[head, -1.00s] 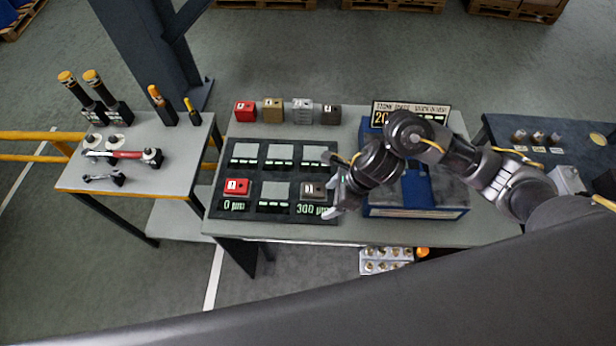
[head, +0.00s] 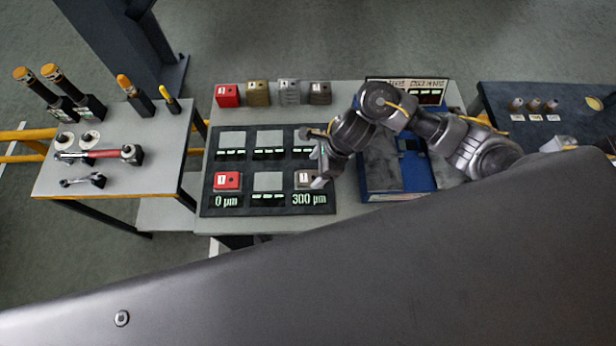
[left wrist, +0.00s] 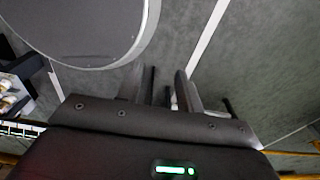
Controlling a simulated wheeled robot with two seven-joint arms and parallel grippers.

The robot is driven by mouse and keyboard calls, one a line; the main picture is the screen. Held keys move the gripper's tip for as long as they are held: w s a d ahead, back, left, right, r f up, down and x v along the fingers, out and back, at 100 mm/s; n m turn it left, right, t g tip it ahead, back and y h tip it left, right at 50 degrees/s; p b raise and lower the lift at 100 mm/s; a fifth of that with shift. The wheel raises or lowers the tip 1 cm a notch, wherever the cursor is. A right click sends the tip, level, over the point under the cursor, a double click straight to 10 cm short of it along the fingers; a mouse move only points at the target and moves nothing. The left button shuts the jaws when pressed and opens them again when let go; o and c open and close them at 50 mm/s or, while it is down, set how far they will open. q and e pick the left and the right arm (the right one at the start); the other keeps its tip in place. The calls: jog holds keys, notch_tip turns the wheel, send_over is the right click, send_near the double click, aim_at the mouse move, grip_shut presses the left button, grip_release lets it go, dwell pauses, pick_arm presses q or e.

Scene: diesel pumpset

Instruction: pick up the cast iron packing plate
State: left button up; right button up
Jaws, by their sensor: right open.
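Packing blocks stand in a row at the back of the middle table: a red one, a brass-coloured one, a light grey one (head: 289,92) and a dark grey-brown one (head: 320,93). The dark one looks most like cast iron, but the labels are too small to read. My right gripper (head: 320,164) is open and empty over the board's right edge, nearer the board than the back row. My left gripper (left wrist: 160,88) shows in the left wrist view, fingers apart and empty.
The black board (head: 208,170) also bears a red block (head: 227,181) at 0 µm and grey pads. A blue fixture (head: 420,174) stands right of it, under my right arm. A side table (head: 112,185) with tools stands left, a dark table (head: 560,92) right.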

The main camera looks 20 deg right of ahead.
aim_at(309, 178)
jog(key=shift+f, duration=0.15)
jog(key=shift+f+p, duration=0.3)
jog(key=shift+p, duration=0.05)
jog(key=p+x, duration=0.1)
jog(key=x, duration=0.2)
jog(key=shift+a+f, duration=0.1)
jog(key=shift+f, duration=0.05)
jog(key=shift+a+f, duration=0.15)
jog(key=shift+f, duration=0.35)
pick_arm(q)
jog(key=shift+w+r, duration=0.25)
jog(key=shift+r, duration=0.25)
jog(key=shift+w+r, duration=0.2)
jog(key=shift+r, duration=0.3)
pick_arm(e)
jog(key=shift+w, duration=0.1)
jog(key=c, duration=1.4)
